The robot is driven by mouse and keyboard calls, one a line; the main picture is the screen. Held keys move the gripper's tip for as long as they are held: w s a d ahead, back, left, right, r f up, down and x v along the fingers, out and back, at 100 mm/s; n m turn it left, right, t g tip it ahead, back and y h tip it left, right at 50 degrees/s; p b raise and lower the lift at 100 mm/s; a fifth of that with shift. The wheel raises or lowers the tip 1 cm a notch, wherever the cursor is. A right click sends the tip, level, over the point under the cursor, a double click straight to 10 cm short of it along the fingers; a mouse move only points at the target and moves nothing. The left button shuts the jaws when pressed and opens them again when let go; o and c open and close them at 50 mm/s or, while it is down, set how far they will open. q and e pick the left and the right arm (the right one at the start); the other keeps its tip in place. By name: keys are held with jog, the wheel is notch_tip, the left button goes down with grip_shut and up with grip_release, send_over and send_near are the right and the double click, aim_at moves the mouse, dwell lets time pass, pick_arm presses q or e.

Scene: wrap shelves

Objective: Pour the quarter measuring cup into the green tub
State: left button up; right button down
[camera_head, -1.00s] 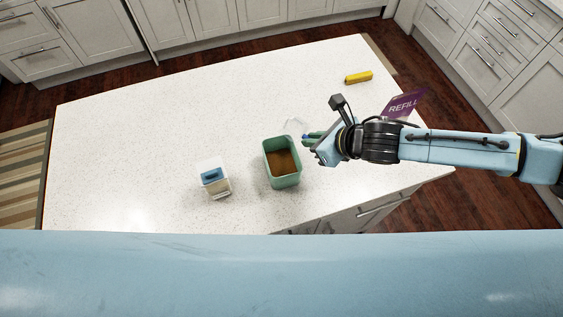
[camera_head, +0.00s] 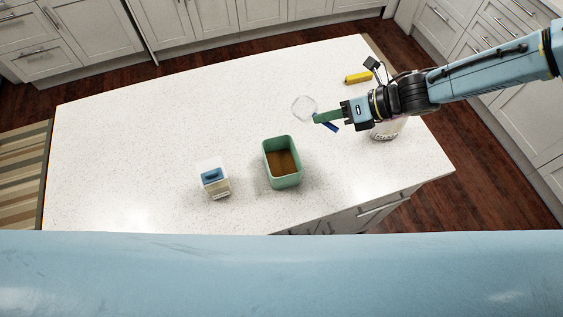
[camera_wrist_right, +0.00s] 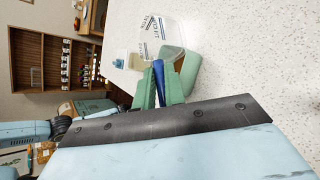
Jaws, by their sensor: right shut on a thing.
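The green tub (camera_head: 267,165) stands on the counter in the head view, with brown contents inside. It also shows behind the fingers in the wrist view (camera_wrist_right: 189,72). My right gripper (camera_head: 320,117) has green fingers and is shut on the blue handle of the clear measuring cup (camera_head: 304,107). The cup is above and right of the tub in the head view, apart from it. In the wrist view the clear cup (camera_wrist_right: 160,32) carries dark print and looks see-through; I cannot make out any contents. My left gripper is not in view.
A small carton with a blue top (camera_head: 214,182) stands left of the tub. A white printed pack (camera_head: 385,131) is partly hidden under my right arm. A yellow object (camera_head: 358,78) lies near the far right edge. The counter's left part is clear.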

jog(key=shift+w+d+r, duration=0.15)
jog(key=shift+w+r, duration=0.05)
jog(key=shift+r, duration=0.2)
jog(key=shift+r, duration=0.15)
notch_tip(320, 180, up, 3)
jog(key=shift+f, duration=0.15)
